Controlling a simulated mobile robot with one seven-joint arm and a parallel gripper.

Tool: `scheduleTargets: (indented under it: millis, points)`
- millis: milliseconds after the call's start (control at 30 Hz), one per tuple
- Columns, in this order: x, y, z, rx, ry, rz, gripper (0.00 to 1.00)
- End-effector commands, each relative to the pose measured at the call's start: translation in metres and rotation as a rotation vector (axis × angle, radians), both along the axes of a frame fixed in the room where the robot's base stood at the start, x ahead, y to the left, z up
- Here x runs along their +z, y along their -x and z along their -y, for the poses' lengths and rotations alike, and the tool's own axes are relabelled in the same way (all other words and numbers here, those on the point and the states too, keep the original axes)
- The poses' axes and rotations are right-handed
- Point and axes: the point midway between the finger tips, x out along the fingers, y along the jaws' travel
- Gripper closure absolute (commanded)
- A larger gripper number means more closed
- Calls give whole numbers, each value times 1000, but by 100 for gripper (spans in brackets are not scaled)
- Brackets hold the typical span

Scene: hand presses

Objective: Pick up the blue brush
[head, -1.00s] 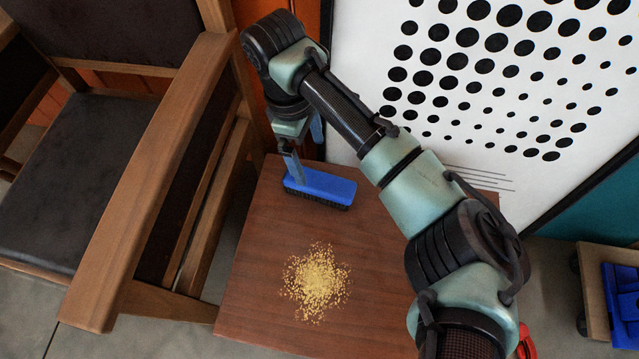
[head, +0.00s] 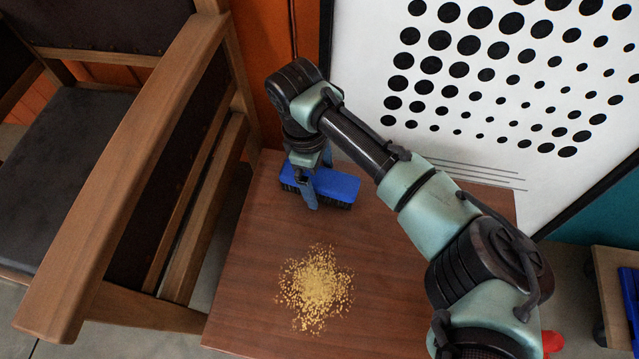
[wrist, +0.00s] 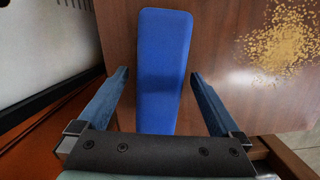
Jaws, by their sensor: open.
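The blue brush (head: 337,186) lies on the wooden table with its dark bristles down and its flat blue back up. My gripper (head: 309,190) is lowered over the brush's left part, with one finger in front of it; the other finger is mostly hidden behind. In the wrist view the brush (wrist: 164,60) extends between the two open fingers of my gripper (wrist: 160,85), with a gap on each side. The brush rests on the table.
The wooden table (head: 390,280) carries a pile of yellow crumbs (head: 315,290) in front of the brush. A wooden armchair (head: 130,160) stands close on the left. A white panel with black dots (head: 480,80) leans behind the table.

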Motion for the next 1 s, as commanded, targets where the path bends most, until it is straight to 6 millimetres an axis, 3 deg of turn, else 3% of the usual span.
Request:
scheduleTargets:
  millis: [167, 700, 1000]
  points:
    - [1, 0, 0, 0, 0, 0, 4]
    - [1, 0, 0, 0, 0, 0, 100]
    - [10, 0, 0, 0, 0, 0, 100]
